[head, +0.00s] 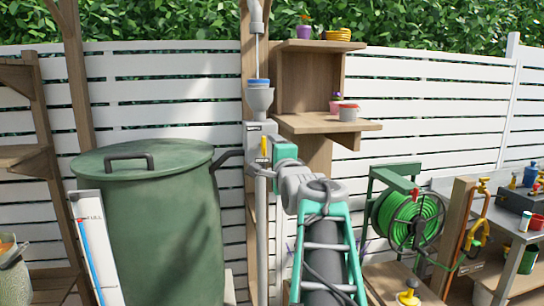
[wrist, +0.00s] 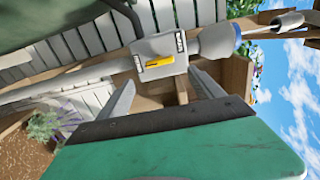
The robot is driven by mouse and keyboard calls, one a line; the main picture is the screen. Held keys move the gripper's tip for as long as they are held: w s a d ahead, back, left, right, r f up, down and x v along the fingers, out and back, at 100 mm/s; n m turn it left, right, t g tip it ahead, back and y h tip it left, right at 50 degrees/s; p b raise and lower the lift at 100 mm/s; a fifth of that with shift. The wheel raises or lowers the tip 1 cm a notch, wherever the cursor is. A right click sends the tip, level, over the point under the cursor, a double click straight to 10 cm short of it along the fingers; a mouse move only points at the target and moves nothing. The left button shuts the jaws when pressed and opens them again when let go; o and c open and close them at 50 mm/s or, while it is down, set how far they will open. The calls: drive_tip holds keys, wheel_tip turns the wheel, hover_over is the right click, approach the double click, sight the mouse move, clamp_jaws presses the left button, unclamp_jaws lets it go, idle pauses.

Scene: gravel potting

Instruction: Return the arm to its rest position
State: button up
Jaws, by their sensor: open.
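My arm reaches forward and up from the bottom of the head view, and my gripper shows as a teal block close to a grey diverter box (head: 259,130) on the downpipe. In the wrist view my gripper (wrist: 165,80) is open, its two grey fingers spread with nothing between them. The diverter box (wrist: 159,50) shows just beyond the fingertips, with a yellow lever (wrist: 158,64) lying along the pipe. The lever (head: 264,146) is upright in the head view. I cannot tell whether a finger touches the box. The fingertips are hidden in the head view.
A large green water barrel (head: 160,220) stands left of my arm. Wooden shelves (head: 310,122) with small pots rise behind it. A green hose reel (head: 410,218) and a cluttered bench (head: 457,190) are at the right. A white slatted fence (head: 440,110) closes the back.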

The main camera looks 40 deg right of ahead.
drive_tip(key=w+a+f+n+g+y+p, duration=0.1)
drive_tip(key=a+f+n+g+y+p, duration=0.15)
drive_tip(key=a+f+n, duration=0.5)
drive_tip(key=w+a+f+n+g+y+p, duration=0.1)
drive_tip(key=a+f+n+g+y+p, duration=0.25)
drive_tip(key=a, duration=0.75)
drive_tip(key=s+a+f+n+g+y+p, duration=0.2)
drive_tip(key=s+a+f+n+g+p, duration=0.2)
drive_tip(key=s+a+f+n, duration=0.9)
drive_tip(key=s+a+f+g, duration=0.2)
drive_tip(key=s+a+f, duration=0.1)
drive_tip(key=s+a, duration=0.1)
drive_tip(key=shift+s+a+g+y+p, duration=0.15)
drive_tip(key=shift+s+g+y+p, duration=0.2)
drive_tip(key=shift+s, duration=0.3)
